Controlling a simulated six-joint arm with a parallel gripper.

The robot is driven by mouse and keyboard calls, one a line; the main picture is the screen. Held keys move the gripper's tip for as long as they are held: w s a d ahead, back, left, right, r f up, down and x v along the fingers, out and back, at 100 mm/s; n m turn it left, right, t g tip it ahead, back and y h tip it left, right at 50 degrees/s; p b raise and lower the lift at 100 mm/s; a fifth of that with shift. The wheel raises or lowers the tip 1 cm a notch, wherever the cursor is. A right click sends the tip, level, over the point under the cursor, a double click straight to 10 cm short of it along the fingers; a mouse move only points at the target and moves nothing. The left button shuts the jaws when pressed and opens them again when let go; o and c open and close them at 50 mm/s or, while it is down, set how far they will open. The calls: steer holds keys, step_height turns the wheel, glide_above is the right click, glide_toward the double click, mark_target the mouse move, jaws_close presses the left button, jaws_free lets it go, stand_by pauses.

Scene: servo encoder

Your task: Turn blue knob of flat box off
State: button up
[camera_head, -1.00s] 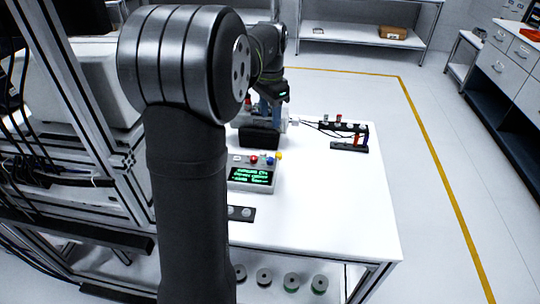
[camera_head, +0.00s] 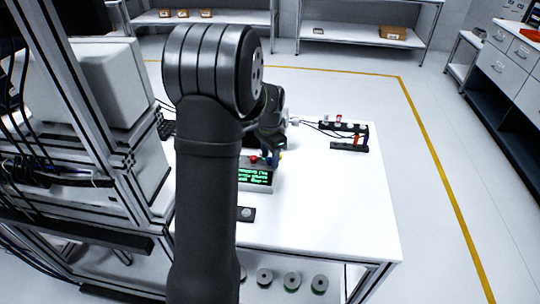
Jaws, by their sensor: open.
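The flat box (camera_head: 256,186) lies on the white table, with a lit screen of green text facing the camera. Its red knob (camera_head: 254,158) shows at the top, left of my gripper. A yellow knob (camera_head: 281,155) shows partly at the right. My gripper (camera_head: 273,158) is open and low over the row of knobs, with bluish fingers pointing down. The blue knob is hidden behind or merged with the fingers, so I cannot tell its setting or whether they touch it.
A black stand with small coloured parts (camera_head: 350,145) and cables is at the back right of the table (camera_head: 340,210). A dark plate (camera_head: 246,214) lies in front of the box. The table's right side is clear. A metal frame rises at left.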

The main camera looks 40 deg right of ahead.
jaws_close()
steer(key=shift+n, duration=0.5)
steer(key=n, duration=0.4)
steer(key=shift+n, duration=0.4)
steer(key=n, duration=0.6)
stand_by(0.4)
jaws_free()
